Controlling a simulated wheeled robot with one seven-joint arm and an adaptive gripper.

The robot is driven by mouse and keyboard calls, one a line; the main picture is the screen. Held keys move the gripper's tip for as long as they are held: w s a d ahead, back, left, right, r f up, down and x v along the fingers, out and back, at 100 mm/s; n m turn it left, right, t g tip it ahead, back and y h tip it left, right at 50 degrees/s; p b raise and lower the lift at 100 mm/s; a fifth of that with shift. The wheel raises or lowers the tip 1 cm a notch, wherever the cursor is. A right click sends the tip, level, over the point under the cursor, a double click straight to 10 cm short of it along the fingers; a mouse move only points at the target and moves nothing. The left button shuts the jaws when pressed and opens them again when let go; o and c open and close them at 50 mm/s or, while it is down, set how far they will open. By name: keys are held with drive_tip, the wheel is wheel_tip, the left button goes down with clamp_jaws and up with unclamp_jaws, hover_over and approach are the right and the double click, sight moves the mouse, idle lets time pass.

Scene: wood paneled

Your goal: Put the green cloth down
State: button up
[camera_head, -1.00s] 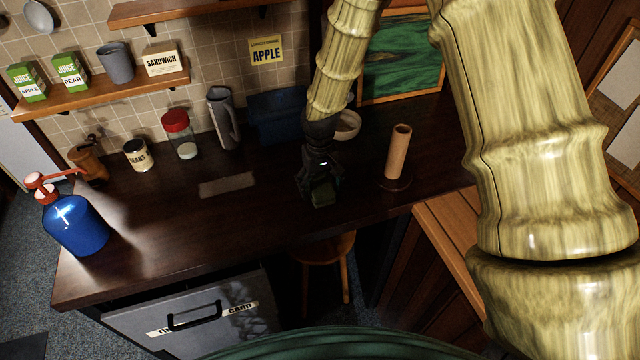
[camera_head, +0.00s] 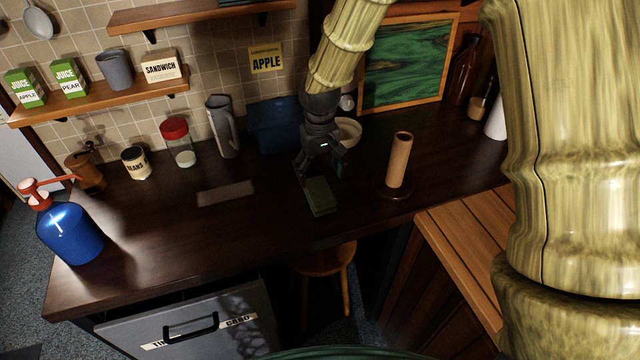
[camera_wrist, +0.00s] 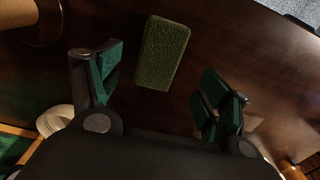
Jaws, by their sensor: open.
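The green cloth (camera_head: 320,196) is a small folded dark green block lying flat on the dark wooden counter (camera_head: 255,225), left of the cardboard tube. My gripper (camera_head: 322,172) is above and just behind it, its fingers spread and empty. In the wrist view the cloth (camera_wrist: 162,53) lies on the counter beyond and between the two open fingers (camera_wrist: 155,95), apart from both.
A cardboard tube (camera_head: 399,160) on a round base stands right of the cloth. A white bowl (camera_head: 347,131) and a blue bin (camera_head: 272,125) are behind my gripper. A flat brownish rectangle (camera_head: 226,193) lies to the left.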

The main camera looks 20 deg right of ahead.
sight(320, 191)
drive_tip(key=shift+r+b, duration=0.4)
drive_tip(key=shift+r, duration=1.7)
